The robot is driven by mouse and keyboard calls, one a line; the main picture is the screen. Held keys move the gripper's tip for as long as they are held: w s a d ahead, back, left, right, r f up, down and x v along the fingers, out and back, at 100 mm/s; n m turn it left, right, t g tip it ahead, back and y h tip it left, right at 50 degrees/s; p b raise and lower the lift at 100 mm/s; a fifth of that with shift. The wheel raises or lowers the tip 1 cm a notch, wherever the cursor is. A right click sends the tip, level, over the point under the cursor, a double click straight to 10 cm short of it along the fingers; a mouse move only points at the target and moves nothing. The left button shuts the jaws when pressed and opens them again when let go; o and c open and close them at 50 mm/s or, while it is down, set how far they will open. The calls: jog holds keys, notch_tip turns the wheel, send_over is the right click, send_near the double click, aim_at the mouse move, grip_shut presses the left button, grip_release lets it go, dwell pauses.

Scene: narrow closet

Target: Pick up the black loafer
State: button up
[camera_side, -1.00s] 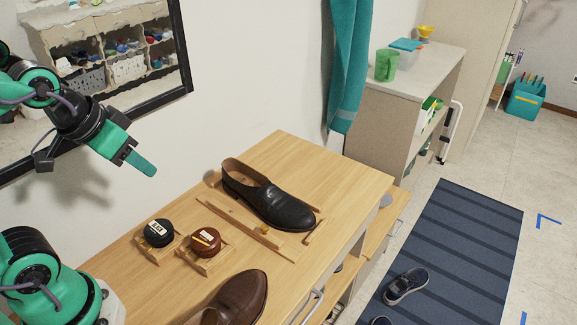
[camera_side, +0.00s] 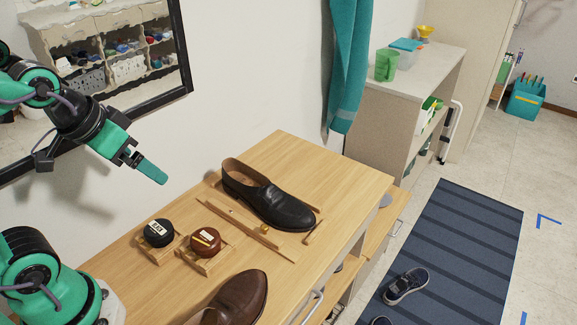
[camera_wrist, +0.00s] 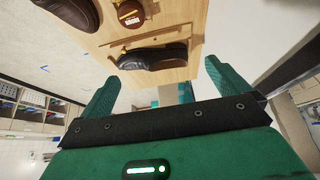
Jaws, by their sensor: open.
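The black loafer (camera_side: 267,196) lies on the wooden cabinet top, within a low wooden frame, its toe toward the lower right in the side view. It also shows in the wrist view (camera_wrist: 153,57), ahead of the fingers. My gripper (camera_side: 152,172) is in the air to the left of the loafer and above the cabinet top, apart from it. In the wrist view my gripper (camera_wrist: 160,92) has its two green fingers spread with nothing between them.
A black tin (camera_side: 158,233) and a brown tin (camera_side: 205,241) sit in wooden holders near the loafer. A brown shoe (camera_side: 238,298) lies at the cabinet's front. A framed mirror (camera_side: 95,60) hangs on the wall behind my arm. The cabinet top (camera_side: 325,172) is bare right of the loafer.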

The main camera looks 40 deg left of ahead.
jog(key=shift+w, duration=0.1)
jog(key=m+g, duration=0.5)
jog(key=m, duration=1.2)
send_over(267, 184)
jog(key=f, duration=1.3)
jog(key=shift+s+a, duration=0.1)
jog(key=shift+s, duration=0.1)
jog(key=shift+w+d+f+m+g, duration=0.2)
jog(key=shift+w+f+m+g, duration=0.1)
jog(key=shift+f+m, duration=0.25)
jog(key=shift+s+f, duration=0.1)
jog(key=shift+f, duration=3.85)
